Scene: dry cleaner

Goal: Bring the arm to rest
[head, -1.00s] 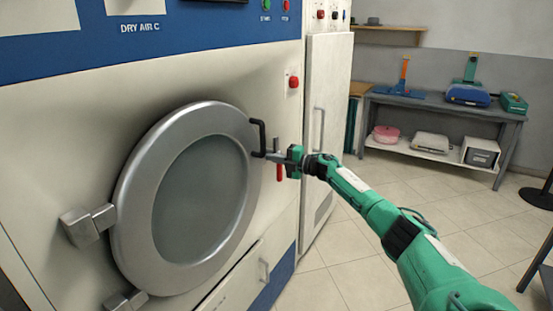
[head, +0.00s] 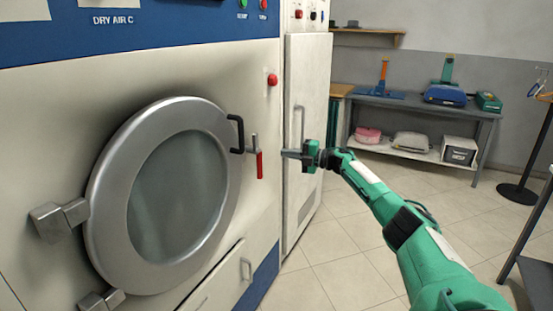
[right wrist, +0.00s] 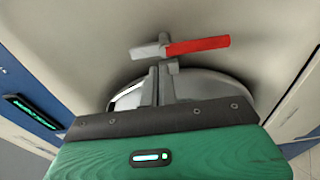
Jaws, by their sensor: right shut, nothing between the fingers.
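My right gripper (head: 292,153) is shut and empty at the end of my green right arm. In the head view it stands just right of the red-handled latch (head: 259,164), with a small gap between them. The round dryer door (head: 108,205) is closed against the machine, with a black handle (head: 236,134) at its right rim. In the right wrist view the shut fingers (right wrist: 160,75) point toward the latch's red handle (right wrist: 200,46), and the door lies behind them. My left gripper is not in view.
A white cabinet (head: 306,120) with a vertical handle stands right of the dryer. A grey table (head: 425,105) with equipment and a lower shelf is against the back wall. A stand with a round black base (head: 517,193) is at right. The tiled floor (head: 340,245) between is clear.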

